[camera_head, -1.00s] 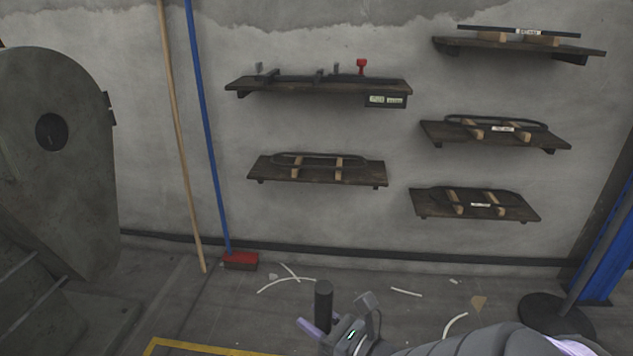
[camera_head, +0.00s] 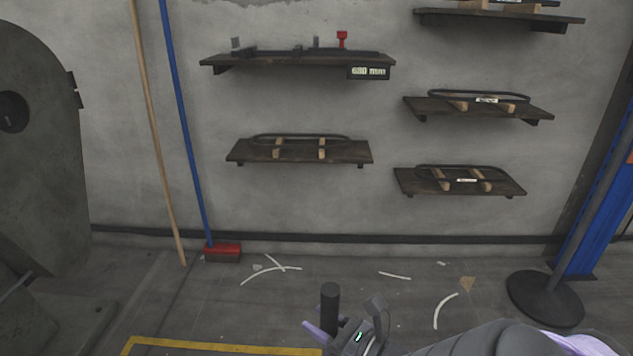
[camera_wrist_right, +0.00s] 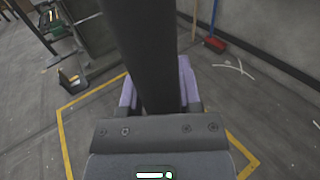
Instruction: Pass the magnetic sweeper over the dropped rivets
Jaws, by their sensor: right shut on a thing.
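My right gripper (camera_head: 328,326) is at the bottom of the head view, its purple fingers shut on a dark upright cylindrical handle (camera_head: 330,298). In the right wrist view the fingers (camera_wrist_right: 158,95) close around the same dark handle (camera_wrist_right: 145,45), which runs up out of the frame. I take it for the magnetic sweeper's handle; its lower end and any sweeper head are hidden. No rivets can be told apart for sure; only tiny specks show on the floor. My left gripper is not in view.
White strips (camera_head: 446,311) and scraps lie on the grey floor. A yellow floor line (camera_head: 200,344) runs at the bottom. A red broom (camera_head: 223,253) and a wooden pole (camera_head: 156,150) lean on the wall. A grey machine (camera_head: 45,180) stands left, a post base (camera_head: 545,299) right.

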